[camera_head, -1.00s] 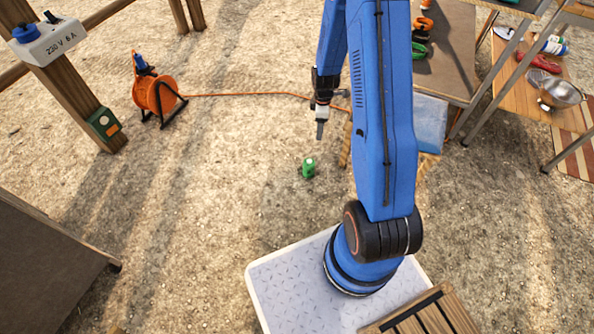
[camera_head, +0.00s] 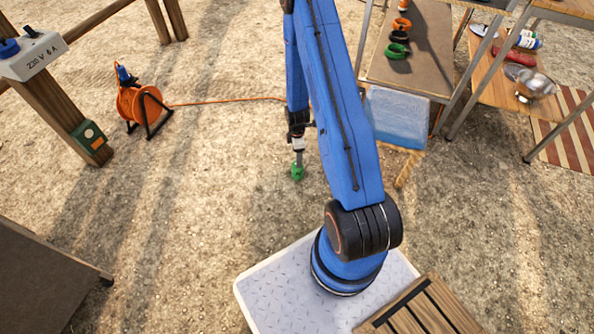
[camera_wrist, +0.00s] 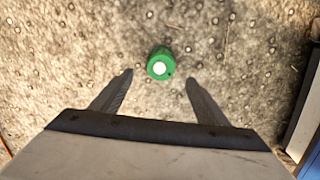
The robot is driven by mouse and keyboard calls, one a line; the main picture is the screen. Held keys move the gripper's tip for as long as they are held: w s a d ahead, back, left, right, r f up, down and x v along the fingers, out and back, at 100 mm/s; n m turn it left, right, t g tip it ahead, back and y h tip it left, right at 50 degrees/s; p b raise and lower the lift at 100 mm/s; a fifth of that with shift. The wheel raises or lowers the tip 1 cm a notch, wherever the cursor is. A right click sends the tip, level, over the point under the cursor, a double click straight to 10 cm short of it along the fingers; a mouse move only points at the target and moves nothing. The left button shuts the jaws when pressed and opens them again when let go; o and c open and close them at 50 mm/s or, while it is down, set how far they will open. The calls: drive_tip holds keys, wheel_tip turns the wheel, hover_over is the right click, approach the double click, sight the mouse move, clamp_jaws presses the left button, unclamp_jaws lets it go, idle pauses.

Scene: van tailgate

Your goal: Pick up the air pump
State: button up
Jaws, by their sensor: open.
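A small green cylinder with a pale round spot on top, seemingly the air pump (camera_head: 297,173), stands on the gravelly ground. In the wrist view the pump (camera_wrist: 160,66) shows from above, ahead of and roughly midway between the fingertips. My gripper (camera_head: 299,160) points down right over it in the head view. In the wrist view my gripper (camera_wrist: 159,79) is open, with one finger on each side and visible gaps to the pump. The gripper's height above the pump is hard to tell.
An orange cable reel (camera_head: 142,105) stands at the left, its orange cable (camera_head: 225,102) running behind my arm. A clear blue box (camera_head: 398,117) stands under a bench (camera_head: 412,75) at right. Ground around the pump is clear.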

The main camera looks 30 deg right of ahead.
drive_tip(key=shift+s+f, duration=0.15)
drive_tip(key=shift+f, duration=5.1)
drive_tip(key=shift+c, duration=0.3)
drive_tip(key=c, duration=1.3)
drive_tip(key=shift+r, duration=0.15)
wheel_tip(320, 180, up, 37)
drive_tip(key=d, duration=2.6)
drive_tip(key=shift+s+d, duration=0.25)
